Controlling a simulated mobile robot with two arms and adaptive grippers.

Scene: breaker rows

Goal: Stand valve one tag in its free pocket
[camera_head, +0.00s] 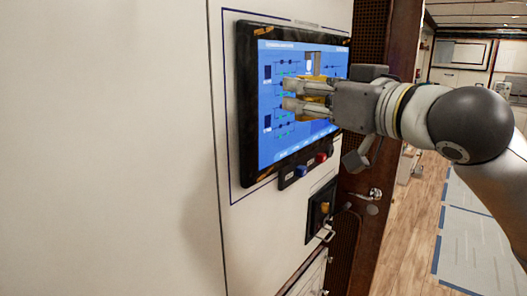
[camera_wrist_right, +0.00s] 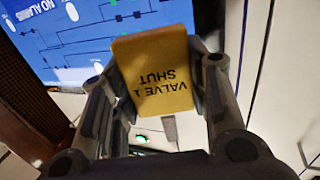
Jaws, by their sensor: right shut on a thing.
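The valve one tag (camera_wrist_right: 152,72) is a yellow plate marked "VALVE 1 SHUT". In the right wrist view its lettering reads upside down. My right gripper (camera_wrist_right: 160,85) is shut on it, with a finger at each side. In the head view my right gripper (camera_head: 306,96) is in front of the wall screen (camera_head: 275,72), and the yellow tag (camera_head: 313,111) shows behind and between its fingers. I cannot tell whether the tag touches the screen. I cannot make out the free pocket. My left gripper is not in view.
Below the screen is a small panel with a blue button (camera_head: 301,171) and a red button (camera_head: 321,157). Lower down is a black box with a yellow knob (camera_head: 325,208). A dark wooden door with a handle (camera_head: 375,194) stands at right. Bare wall (camera_head: 110,150) fills the left.

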